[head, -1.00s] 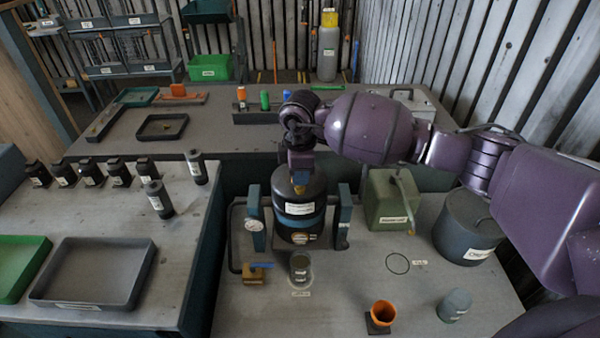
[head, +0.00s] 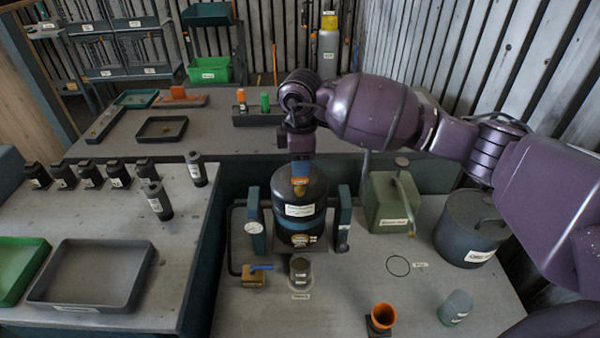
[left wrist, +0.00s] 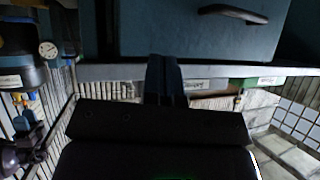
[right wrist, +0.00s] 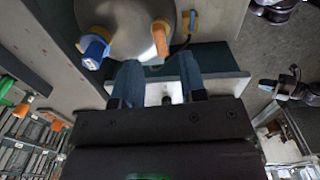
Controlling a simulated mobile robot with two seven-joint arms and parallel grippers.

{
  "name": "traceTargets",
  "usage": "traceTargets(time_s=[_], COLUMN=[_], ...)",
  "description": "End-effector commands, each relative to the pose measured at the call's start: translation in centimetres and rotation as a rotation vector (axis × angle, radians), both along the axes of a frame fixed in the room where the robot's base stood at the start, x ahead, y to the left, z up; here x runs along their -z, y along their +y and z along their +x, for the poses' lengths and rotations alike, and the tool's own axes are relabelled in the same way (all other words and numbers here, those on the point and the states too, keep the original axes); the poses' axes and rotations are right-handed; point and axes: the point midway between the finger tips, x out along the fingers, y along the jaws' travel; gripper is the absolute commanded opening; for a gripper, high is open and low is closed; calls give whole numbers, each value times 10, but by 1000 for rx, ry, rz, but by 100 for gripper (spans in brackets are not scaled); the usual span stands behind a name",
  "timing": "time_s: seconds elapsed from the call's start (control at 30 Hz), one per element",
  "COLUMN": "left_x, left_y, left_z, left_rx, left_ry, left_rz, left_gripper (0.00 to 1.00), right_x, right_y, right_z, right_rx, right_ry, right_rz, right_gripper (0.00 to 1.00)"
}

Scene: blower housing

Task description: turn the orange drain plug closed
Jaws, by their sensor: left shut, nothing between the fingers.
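The black vessel (head: 300,226) stands upright between two blue posts on the front bench. A small orange part (head: 299,182), which looks like the drain plug, sits on its top. In the right wrist view the orange plug (right wrist: 160,38) stands out from the round grey top, beside a blue part (right wrist: 95,46). My right gripper (head: 300,168) is above the vessel, pointing down; in its wrist view (right wrist: 160,82) the fingers are apart and empty, with the plug just beyond their tips. My left gripper (left wrist: 166,82) is shut and empty, below a blue cabinet front; the head view does not show it.
A green canister (head: 393,205) and a dark lidded pot (head: 470,232) stand right of the vessel. A brass valve with blue handle (head: 255,272), a small grey cup (head: 300,270) and an orange cup (head: 382,317) are in front. A grey tray (head: 145,270) lies left.

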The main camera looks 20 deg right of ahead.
Motion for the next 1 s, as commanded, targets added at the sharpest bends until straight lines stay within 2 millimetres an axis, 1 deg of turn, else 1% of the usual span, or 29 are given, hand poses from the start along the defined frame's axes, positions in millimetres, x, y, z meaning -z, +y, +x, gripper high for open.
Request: traceTargets(time_s=[0.03,0.2,0.3,0.4,0.6,0.93,1.0], left_x=[2,3,3,3,2,2,2], left_y=[0,0,-1,-1,-1,-1,-1], left_z=[0,2,3,3,4,4,4], left_rx=[0,1,2,2,2,2,2], left_ry=[-1,-5,-6,-8,-9,-10,-10], left_rz=[0,-1,0,0,0,0,0], left_gripper=[0,0,0,0,0,0,0], right_x=[-11,-39,-51,-59,-65,-64,-62], right_y=[0,0,0,0,0,0,2], right_z=[0,-1,-1,-1,-1,-2,-3], right_rx=[-1,-1,-1,0,0,0,-11], right_ry=[-4,-3,-2,-2,0,0,6], right_rz=[1,0,1,0,0,1,12], right_gripper=[38,38,38,38,38,38,38])
